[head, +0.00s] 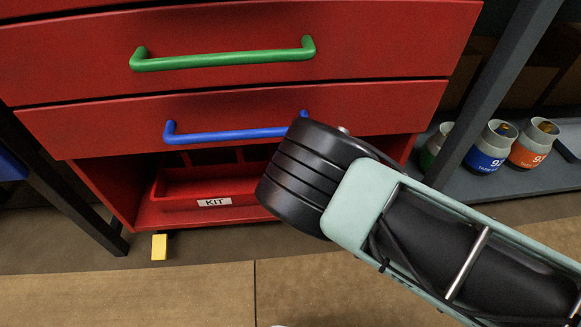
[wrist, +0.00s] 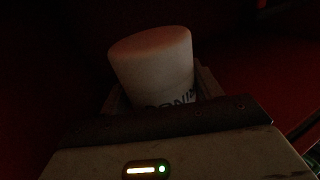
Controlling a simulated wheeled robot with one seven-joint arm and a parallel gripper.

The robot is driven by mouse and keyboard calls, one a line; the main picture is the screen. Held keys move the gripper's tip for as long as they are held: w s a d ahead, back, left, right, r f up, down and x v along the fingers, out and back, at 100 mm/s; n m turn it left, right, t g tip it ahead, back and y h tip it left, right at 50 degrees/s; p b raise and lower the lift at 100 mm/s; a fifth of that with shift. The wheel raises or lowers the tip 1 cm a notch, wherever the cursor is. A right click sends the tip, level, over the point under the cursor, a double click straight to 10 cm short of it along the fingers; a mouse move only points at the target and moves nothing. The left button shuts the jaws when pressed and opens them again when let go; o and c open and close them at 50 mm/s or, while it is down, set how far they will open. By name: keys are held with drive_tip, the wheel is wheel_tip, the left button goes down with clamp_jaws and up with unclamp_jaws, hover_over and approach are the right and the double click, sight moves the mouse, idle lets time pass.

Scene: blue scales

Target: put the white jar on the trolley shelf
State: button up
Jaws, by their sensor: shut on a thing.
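The white jar (wrist: 152,62) is in the dim wrist view, with dark lettering low on its side. My gripper (wrist: 160,90) is shut on it, with a finger at each side. In the head view my arm hides both jar and gripper. The red trolley (head: 240,85) stands ahead in the head view. Its open shelf (head: 150,216) lies below the drawers and holds a red tray (head: 175,188) labelled KIT. The dark red surroundings in the wrist view suggest the jar is near or within the trolley, but its exact height above the shelf cannot be told.
The upper drawer has a green handle (head: 225,60), the lower a blue handle (head: 230,133); both drawers look shut. A yellow block-like piece (head: 159,247) shows under the trolley's front. Several labelled canisters (head: 488,148) stand on a grey rack at right. A dark post stands at left.

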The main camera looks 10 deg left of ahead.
wheel_tip(320, 180, down, 10)
drive_tip(key=b, duration=0.6)
drive_tip(key=shift+b, duration=0.4)
drive_tip(key=shift+f, duration=0.1)
drive_tip(key=o, duration=1.1)
